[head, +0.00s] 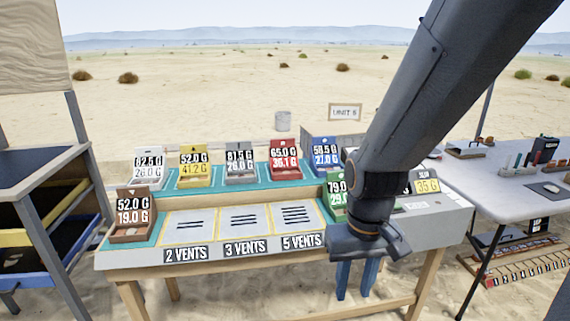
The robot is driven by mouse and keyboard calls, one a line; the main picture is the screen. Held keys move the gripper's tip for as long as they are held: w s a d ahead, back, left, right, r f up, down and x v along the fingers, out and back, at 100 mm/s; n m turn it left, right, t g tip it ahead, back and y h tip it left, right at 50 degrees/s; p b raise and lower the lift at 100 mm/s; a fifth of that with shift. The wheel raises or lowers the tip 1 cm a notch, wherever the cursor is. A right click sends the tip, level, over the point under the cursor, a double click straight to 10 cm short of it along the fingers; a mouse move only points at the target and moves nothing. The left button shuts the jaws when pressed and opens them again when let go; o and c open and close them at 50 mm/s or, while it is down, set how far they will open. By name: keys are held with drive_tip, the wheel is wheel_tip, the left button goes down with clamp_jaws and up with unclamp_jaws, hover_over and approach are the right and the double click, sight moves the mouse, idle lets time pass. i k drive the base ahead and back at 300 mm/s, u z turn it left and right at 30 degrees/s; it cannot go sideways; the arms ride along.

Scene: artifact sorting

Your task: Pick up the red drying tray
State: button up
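The red drying tray (286,178) stands in the back row on the teal top of the sorting bench, between a grey tray (241,179) and a blue tray (327,170). Its label reads 65.0 G and 36.1 G. My gripper (368,246) hangs over the front right part of the bench, to the right of the red tray and nearer to me, apart from it. The fingers are seen from above and behind, so their opening is hidden. Nothing shows held in it.
White (148,183), yellow (193,180) and brown (130,234) trays stand on the bench (220,261); a green tray (334,211) is partly behind my arm. Three vent panels fill the front. A shelf rack (40,165) is at left, a white table (500,185) at right.

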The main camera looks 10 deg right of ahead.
sight(284, 163)
drive_tip(key=u, duration=0.8)
drive_tip(key=i, duration=1.35)
drive_tip(key=z, duration=0.7)
